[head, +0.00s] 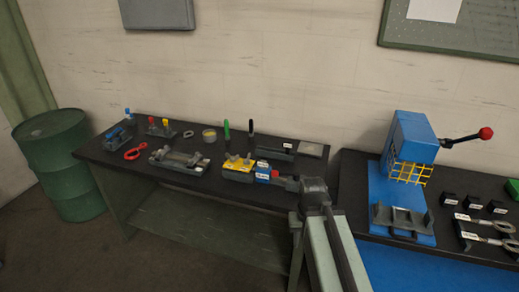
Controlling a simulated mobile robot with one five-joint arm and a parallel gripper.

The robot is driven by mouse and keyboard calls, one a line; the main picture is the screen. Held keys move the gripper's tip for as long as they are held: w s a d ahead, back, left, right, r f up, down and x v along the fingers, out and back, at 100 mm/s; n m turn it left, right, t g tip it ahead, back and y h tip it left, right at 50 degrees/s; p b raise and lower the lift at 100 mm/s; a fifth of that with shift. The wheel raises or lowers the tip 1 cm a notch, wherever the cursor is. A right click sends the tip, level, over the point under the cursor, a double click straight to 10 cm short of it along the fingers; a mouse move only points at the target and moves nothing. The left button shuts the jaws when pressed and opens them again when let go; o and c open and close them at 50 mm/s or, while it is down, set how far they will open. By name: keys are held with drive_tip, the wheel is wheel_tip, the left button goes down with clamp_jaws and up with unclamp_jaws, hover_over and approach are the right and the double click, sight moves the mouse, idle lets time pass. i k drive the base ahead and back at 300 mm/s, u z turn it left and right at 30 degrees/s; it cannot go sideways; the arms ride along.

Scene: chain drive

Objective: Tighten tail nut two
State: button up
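My arm rises from the bottom of the head view and bends left over the dark bench (215,190). My gripper (268,173) is at its end, beside a fixture with a yellow plate (239,165) and two grey upright parts. Small blue and red pieces with white labels show at the gripper's tip. I cannot tell whether they belong to the gripper or the fixture, nor whether the fingers are open or shut. Tail nut two cannot be made out at this size; it may be hidden or among the small grey parts.
A grey fixture (180,161), a red tool (136,151), a yellow-topped round tin (209,135) and upright green (226,130) and black handles (250,128) stand on the bench. A blue press (408,140) with a yellow guard is right. A green drum (58,160) is left.

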sight(247, 161)
drive_tip(key=z, duration=0.15)
drive_tip(key=i, duration=1.2)
drive_tip(key=u, duration=0.7)
